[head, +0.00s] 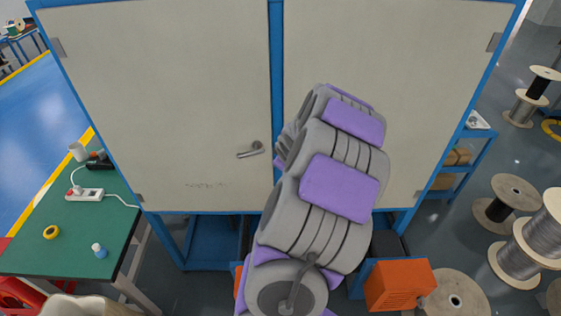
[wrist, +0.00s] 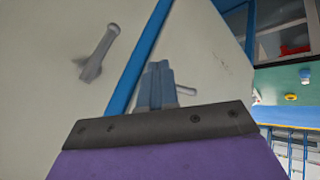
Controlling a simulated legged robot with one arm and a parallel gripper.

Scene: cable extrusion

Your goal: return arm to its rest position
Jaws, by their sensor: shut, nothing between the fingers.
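My gripper (wrist: 157,85) shows in the wrist view, its two blue-grey fingers together and nothing between them. It points toward a tall cabinet (head: 160,80) with pale doors and blue frame. A lever handle (head: 250,150) is on the left door; a handle (wrist: 98,52) also shows at upper left in the wrist view. In the head view my grey and purple arm stands raised in front of the cabinet, and the gripper is hidden behind it. I cannot tell the gap between fingers and door.
A green table (head: 75,225) at left holds a white power strip (head: 84,194), a yellow tape roll (head: 51,232) and a small bottle (head: 99,250). An orange box (head: 399,284) sits low right of my arm. Cable spools (head: 508,203) stand on the floor at right.

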